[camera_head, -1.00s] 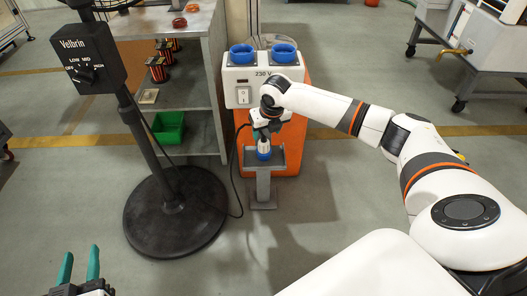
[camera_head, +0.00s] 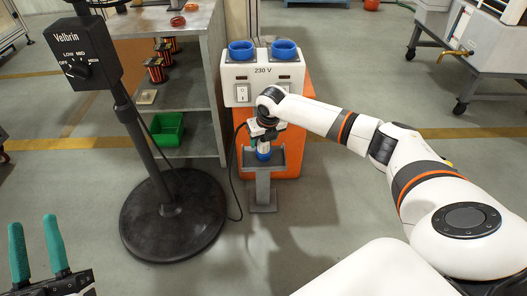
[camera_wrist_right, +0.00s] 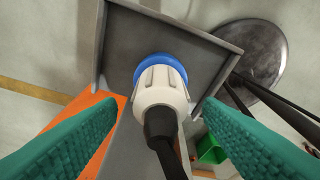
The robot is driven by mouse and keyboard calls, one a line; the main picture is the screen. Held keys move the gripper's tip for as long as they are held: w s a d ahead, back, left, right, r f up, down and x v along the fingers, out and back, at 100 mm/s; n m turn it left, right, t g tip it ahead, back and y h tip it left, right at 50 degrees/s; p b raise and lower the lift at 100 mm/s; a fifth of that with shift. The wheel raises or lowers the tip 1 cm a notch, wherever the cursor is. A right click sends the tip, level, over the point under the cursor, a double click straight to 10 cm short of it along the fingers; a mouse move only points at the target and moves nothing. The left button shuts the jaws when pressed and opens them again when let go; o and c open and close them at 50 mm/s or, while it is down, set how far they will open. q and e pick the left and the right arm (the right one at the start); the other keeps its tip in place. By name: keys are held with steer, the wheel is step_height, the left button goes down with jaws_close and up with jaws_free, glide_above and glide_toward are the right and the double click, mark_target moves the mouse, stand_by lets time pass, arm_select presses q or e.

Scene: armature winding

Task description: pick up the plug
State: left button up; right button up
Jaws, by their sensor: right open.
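The plug (camera_wrist_right: 160,93) is white with a blue collar and a black cable end. It stands in a small grey holder tray (camera_wrist_right: 205,40) on a post, blue end down. In the head view the plug (camera_head: 264,151) is partly hidden by my right gripper (camera_head: 262,138). In the right wrist view my right gripper (camera_wrist_right: 165,130) is open, its green fingers on either side of the plug with gaps visible. My left gripper (camera_head: 40,250) shows at the lower left of the head view, its two green fingers apart with nothing between them.
An orange and white power box (camera_head: 262,80) with two blue sockets stands behind the holder. A black stand (camera_head: 172,215) with a switch box (camera_head: 80,58) is at left. A shelf with a green bin (camera_head: 168,129) stands behind it.

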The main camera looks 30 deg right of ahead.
steer(key=shift+f, duration=0.15)
steer(key=c, duration=1.1)
